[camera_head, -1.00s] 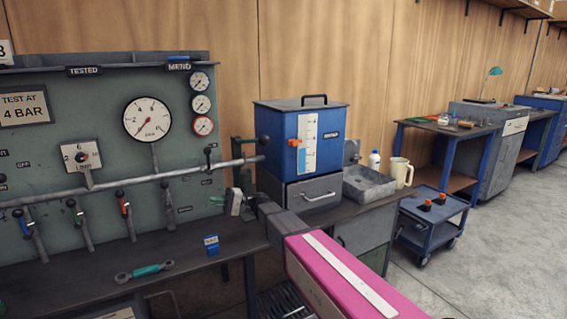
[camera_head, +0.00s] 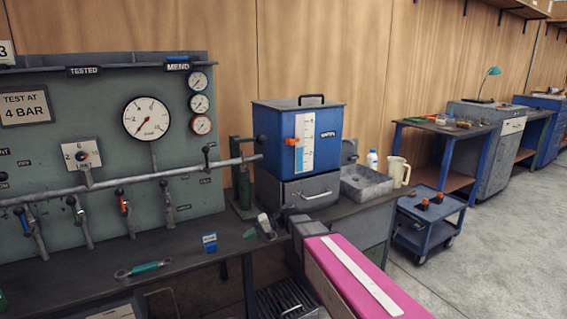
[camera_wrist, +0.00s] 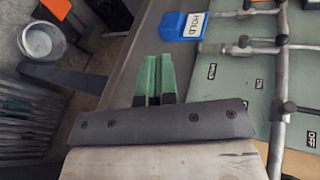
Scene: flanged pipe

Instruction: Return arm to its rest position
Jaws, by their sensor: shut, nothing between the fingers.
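My gripper (camera_head: 250,233) is over the right part of the dark bench, in front of the green test panel (camera_head: 95,150). It is empty. In the wrist view its two green fingertips (camera_wrist: 152,72) are side by side and shut. My pink and grey arm reaches in from the lower right of the head view. A small blue block (camera_head: 209,243) stands on the bench to the left of my gripper. A blue block marked HOLD (camera_wrist: 193,27) shows beyond the fingertips in the wrist view, apart from them.
A long grey pipe (camera_head: 105,184) with several levers runs along the panel. A blue tank (camera_head: 275,130) on a grey drawer unit stands behind my arm. A teal-handled wrench (camera_head: 143,269) lies on the bench. A grey tray (camera_head: 367,184), a jug (camera_head: 397,171) and a blue cart (camera_head: 430,225) are to the right.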

